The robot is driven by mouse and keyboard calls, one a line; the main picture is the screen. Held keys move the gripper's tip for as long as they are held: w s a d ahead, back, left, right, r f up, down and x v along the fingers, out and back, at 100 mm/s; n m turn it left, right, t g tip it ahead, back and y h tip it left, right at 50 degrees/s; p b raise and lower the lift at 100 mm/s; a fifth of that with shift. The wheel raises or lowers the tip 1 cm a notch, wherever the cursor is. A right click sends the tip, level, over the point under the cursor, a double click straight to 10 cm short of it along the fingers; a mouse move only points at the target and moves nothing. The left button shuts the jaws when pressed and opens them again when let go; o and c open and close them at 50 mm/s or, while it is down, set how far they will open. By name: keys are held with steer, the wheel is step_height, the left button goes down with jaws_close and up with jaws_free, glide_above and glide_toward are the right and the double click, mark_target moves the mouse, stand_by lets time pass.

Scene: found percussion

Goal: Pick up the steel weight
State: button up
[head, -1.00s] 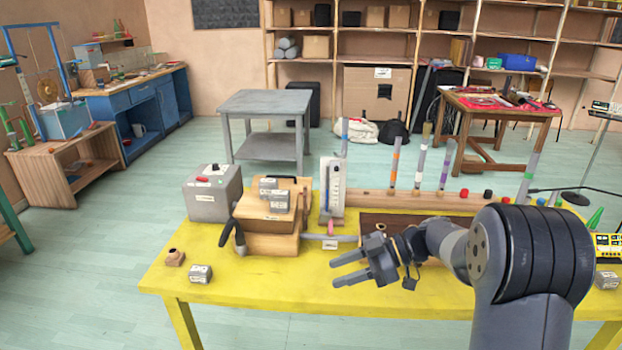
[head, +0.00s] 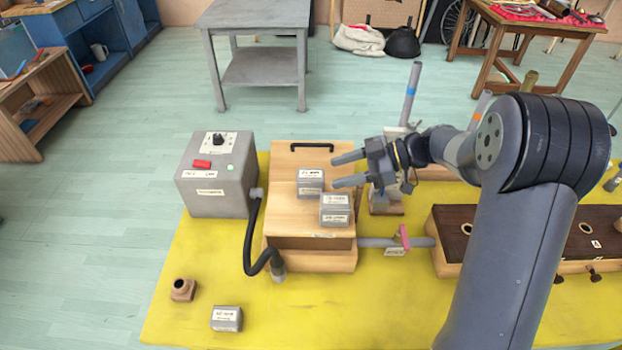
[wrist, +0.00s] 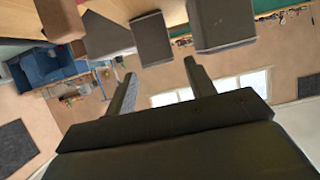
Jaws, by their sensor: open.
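Several grey steel weights with white labels are in the head view. One weight (head: 311,184) sits on top of the wooden box (head: 285,222), with a second weight (head: 335,210) just in front and to its right. A third weight (head: 227,318) lies on the yellow table at the front left. My gripper (head: 335,171) is open and empty, its fingers pointing left by the box top, near the two weights. I cannot tell its exact height above them. In the wrist view, my open fingers (wrist: 160,68) have grey blocks beyond them, with nothing between the fingers.
A grey control box (head: 216,190) with a black hose stands left of the wooden box. A small brown piece (head: 182,290) lies at the front left. A long dark-topped wooden block (head: 480,235) stands at right, partly behind my arm. The table's front middle is clear.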

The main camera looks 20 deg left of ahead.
mark_target(314, 174)
steer(key=shift+a+r+p+x, duration=0.1)
steer(key=shift+r+p+x, duration=0.05)
steer(key=shift+x, duration=0.85)
steer(key=shift+a+r+p+x, duration=0.1)
steer(key=shift+r+x, duration=0.05)
steer(key=shift+x, duration=0.85)
steer(key=shift+a+r+p+x, duration=0.1)
steer(key=shift+r+p+x, duration=0.1)
steer(key=shift+x, duration=0.85)
steer(key=shift+w+d, duration=0.1)
steer(key=shift+c, duration=0.3)
jaws_close()
